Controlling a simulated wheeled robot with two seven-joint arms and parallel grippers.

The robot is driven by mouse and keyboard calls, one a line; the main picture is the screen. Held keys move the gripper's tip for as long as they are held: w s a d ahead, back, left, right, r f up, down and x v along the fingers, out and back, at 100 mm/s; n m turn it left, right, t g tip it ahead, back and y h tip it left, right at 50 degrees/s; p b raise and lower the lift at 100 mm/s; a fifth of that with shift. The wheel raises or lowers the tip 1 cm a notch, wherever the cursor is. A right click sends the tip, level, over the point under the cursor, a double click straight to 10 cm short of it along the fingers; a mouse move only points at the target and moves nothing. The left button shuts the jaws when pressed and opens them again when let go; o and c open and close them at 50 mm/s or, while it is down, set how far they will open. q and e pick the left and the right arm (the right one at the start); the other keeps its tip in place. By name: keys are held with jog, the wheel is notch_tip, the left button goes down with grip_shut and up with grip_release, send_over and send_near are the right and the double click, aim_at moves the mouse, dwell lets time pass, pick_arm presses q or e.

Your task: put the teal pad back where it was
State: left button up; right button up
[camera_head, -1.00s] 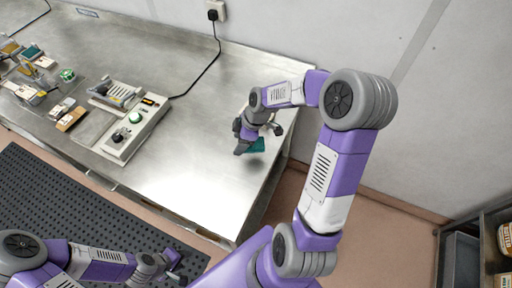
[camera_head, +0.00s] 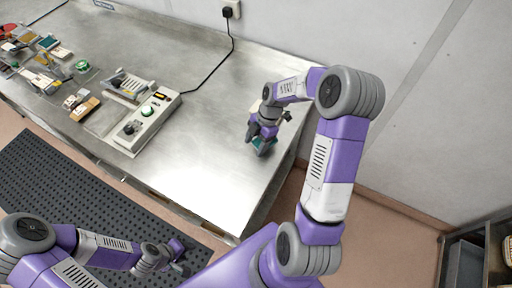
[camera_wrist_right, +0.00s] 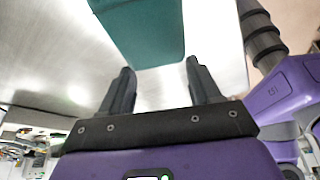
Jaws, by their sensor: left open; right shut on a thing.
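The teal pad (camera_head: 264,146) is at the right end of the metal bench, partly hidden by my right gripper (camera_head: 259,138). My right gripper is shut on the pad. In the right wrist view, the teal pad (camera_wrist_right: 145,30) fills the top middle, beyond and between the two dark fingers of the right gripper (camera_wrist_right: 160,70). I cannot tell whether the pad touches the bench top. My left gripper (camera_head: 181,258) is open and empty, low in front of the bench over the dark mat.
The metal bench (camera_head: 205,140) is clear between the grey control box (camera_head: 146,122) and my right gripper. A black cable (camera_head: 211,77) runs to a wall socket (camera_head: 231,8). Several small parts crowd the bench's left end. A perforated mat (camera_head: 75,190) lies on the floor.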

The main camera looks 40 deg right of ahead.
aim_at(257, 145)
jog(key=shift+f, duration=1.5)
jog(key=shift+f, duration=0.1)
jog(key=o, duration=1.4)
jog(key=v, duration=1.2)
jog(key=shift+p, duration=0.3)
